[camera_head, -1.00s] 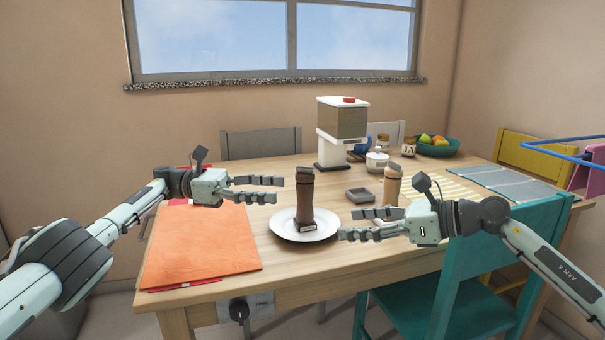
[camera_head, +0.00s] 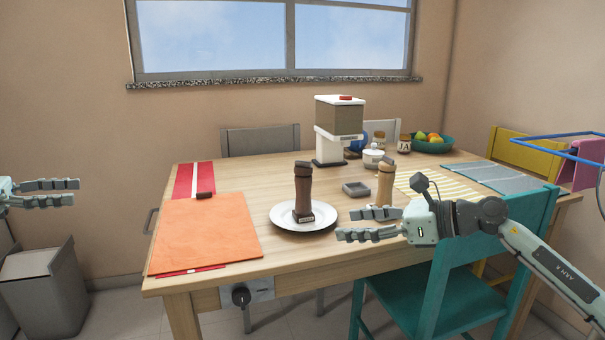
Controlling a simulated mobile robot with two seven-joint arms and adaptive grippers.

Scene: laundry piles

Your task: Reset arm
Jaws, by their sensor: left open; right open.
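My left gripper (camera_head: 62,193) is at the far left of the head view, off the table's left side and above the floor. It is open and empty, and most of its arm is out of view. My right gripper (camera_head: 352,223) is open and empty above the table's front edge, pointing left. Its fingers are just right of a white plate (camera_head: 288,226) that bears a dark brown mill (camera_head: 304,190). A light wooden mill (camera_head: 386,184) stands just behind the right gripper, its lower part partly hidden by the fingers.
The wooden table (camera_head: 240,173) carries an orange mat (camera_head: 205,230), a grey dish (camera_head: 356,189), a white dispenser (camera_head: 338,130) and a teal fruit bowl (camera_head: 433,145). A teal chair (camera_head: 440,285) stands beneath my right arm. A grey bin (camera_head: 45,290) stands on the floor below the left gripper.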

